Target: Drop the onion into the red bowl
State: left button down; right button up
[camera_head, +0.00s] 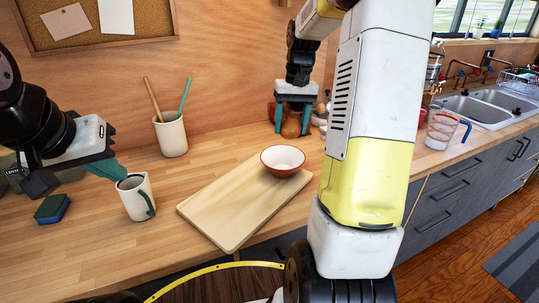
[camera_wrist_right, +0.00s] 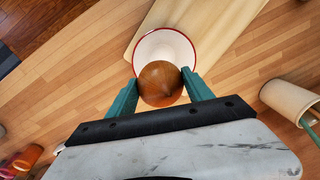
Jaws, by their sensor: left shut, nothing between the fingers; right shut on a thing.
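The onion (camera_wrist_right: 160,84) is brown and round, held between the teal fingertips of my right gripper (camera_wrist_right: 160,88). In the head view, the onion (camera_head: 291,128) shows low between the fingers of my right gripper (camera_head: 292,120), behind the bowl. The red bowl (camera_head: 283,160), red outside and white inside, sits upright on the far right end of the cutting board (camera_head: 215,215). In the right wrist view, the bowl (camera_wrist_right: 165,45) looks empty where visible; the onion hides part of it. My left gripper (camera_head: 118,172) is shut and empty above the counter at the left.
A cream pitcher (camera_head: 137,198) and a blue-green sponge (camera_head: 52,209) stand left of the board. A utensil crock (camera_head: 171,134) stands near the wall. A measuring cup (camera_head: 441,130) is near the sink (camera_head: 480,107). Most of the board is bare.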

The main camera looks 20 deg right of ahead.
aim_at(290, 135)
jog(key=shift+f, duration=1.9)
jog(key=o, duration=1.6)
jog(key=shift+r, duration=0.15)
jog(key=r, duration=0.7)
jog(key=shift+d+r, duration=0.25)
jog(key=shift+d, duration=0.05)
jog(key=shift+s, duration=0.1)
jog(key=s+a+r+t, duration=0.1)
jog(key=s+a+t, duration=0.1)
jog(key=s+a, duration=0.2)
jog(key=s+a+r+n+t, duration=0.1)
jog(key=s+a, duration=0.3)
jog(key=s, duration=0.6)
jog(key=s+a+r+n+t+y, duration=0.1)
jog(key=s+a+t, duration=0.2)
jog(key=s+a, duration=0.2)
jog(key=shift+s+r, duration=0.2)
jog(key=shift+s, duration=0.45)
jog(key=shift+s+r, duration=0.2)
jog(key=shift+s, duration=0.4)
